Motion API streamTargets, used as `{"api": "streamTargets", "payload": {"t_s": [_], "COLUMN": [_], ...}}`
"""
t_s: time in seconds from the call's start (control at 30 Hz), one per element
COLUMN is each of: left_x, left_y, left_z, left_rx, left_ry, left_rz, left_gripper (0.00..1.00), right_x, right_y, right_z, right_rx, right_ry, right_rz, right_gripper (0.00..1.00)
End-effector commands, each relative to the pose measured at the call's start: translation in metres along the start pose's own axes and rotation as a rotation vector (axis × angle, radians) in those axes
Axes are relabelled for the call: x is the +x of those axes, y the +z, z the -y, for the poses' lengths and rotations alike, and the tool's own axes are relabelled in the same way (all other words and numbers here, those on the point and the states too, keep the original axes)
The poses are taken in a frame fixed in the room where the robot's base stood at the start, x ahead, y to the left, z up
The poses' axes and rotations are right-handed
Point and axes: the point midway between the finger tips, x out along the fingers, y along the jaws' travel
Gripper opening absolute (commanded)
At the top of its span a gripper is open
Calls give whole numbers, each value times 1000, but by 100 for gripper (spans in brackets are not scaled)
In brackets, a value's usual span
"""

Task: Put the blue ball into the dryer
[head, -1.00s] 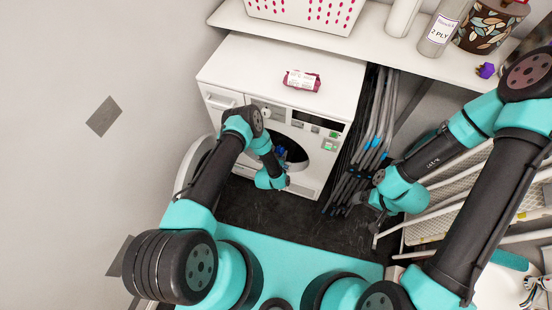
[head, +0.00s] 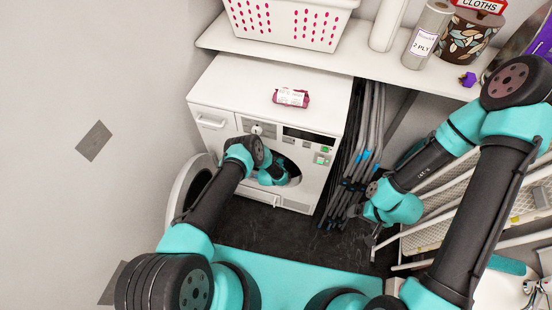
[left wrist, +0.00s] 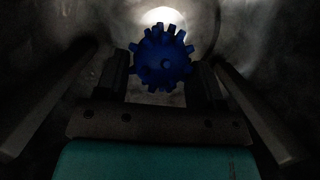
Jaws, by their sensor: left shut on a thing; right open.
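The blue ball (left wrist: 162,58), knobbly with short spikes, is between the fingers of my left gripper (left wrist: 163,72) in the left wrist view. The fingers are shut on it, inside the dark drum. In the head view the white dryer (head: 330,88) stands against the wall with its round door (head: 183,190) swung open to the left. My left wrist reaches into the dryer opening, so the ball and the left fingers are hidden there. My right gripper (head: 374,240) is open, small in the head view, in front of the folded rack.
A pink-and-white packet (head: 291,97) lies on the dryer top. A shelf (head: 290,49) above holds a white basket (head: 290,22), a paper roll (head: 428,35) and a patterned pot (head: 468,38). A folded dark rack (head: 359,150) stands right of the dryer.

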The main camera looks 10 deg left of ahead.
Motion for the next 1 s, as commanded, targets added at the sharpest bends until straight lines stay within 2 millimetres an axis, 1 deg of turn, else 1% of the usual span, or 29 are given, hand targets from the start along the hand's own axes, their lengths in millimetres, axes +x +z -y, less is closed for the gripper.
{"api": "streamTargets", "payload": {"t_s": [0.1, 0.23, 0.6, 0.63, 0.9, 0.93, 1.0], "left_x": [12, 21, 24, 24, 24, 24, 24], "left_y": [0, -2, -2, -2, -2, -2, -2], "left_z": [0, 0, 0, 0, 0, 0, 0], "left_rx": [1, 1, 1, 1, 0, 0, 0], "left_ry": [0, 0, 0, 0, 0, 0, 0], "left_rz": [-1, -2, 0, 0, 0, 0, 0], "left_gripper": [35, 35, 35, 64, 90, 92, 92], "right_x": [0, 0, 0, 0, 0, 0, 0], "right_y": [0, 0, 0, 0, 0, 0, 0], "right_z": [0, 0, 0, 0, 0, 0, 0], "right_rx": [0, 0, 0, 0, 0, 0, 0], "right_ry": [0, 0, 0, 0, 0, 0, 0], "right_rz": [0, 0, 0, 0, 0, 0, 0], "right_gripper": [93, 93, 93, 93, 93, 93, 93]}}
